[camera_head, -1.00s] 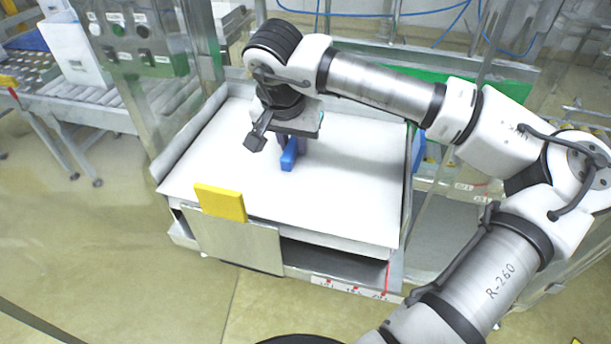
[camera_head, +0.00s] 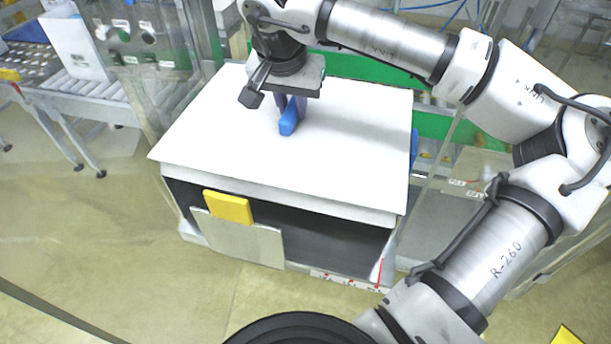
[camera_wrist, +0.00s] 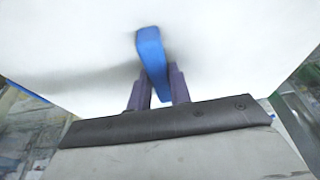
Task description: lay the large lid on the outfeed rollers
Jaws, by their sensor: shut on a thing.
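The large lid (camera_head: 220,130) is a wide white panel with a blue handle (camera_head: 288,124) on top. It is nearly level and raised above the grey station (camera_head: 262,187), with a dark gap under its front edge. My gripper (camera_head: 292,106) is shut on the blue handle. In the wrist view, the purple fingers of my gripper (camera_wrist: 158,88) hold the handle (camera_wrist: 151,48), and the white lid (camera_wrist: 225,50) fills most of the picture. A roller conveyor (camera_head: 95,90) stands at the left; I cannot tell whether it is the outfeed.
A white box (camera_head: 72,45) stands on the conveyor. A clear guard panel with a button box (camera_head: 140,35) rises between conveyor and station. A yellow block (camera_head: 228,208) sits on the station's front plate. A green surface (camera_head: 430,123) lies behind. The floor at front left is clear.

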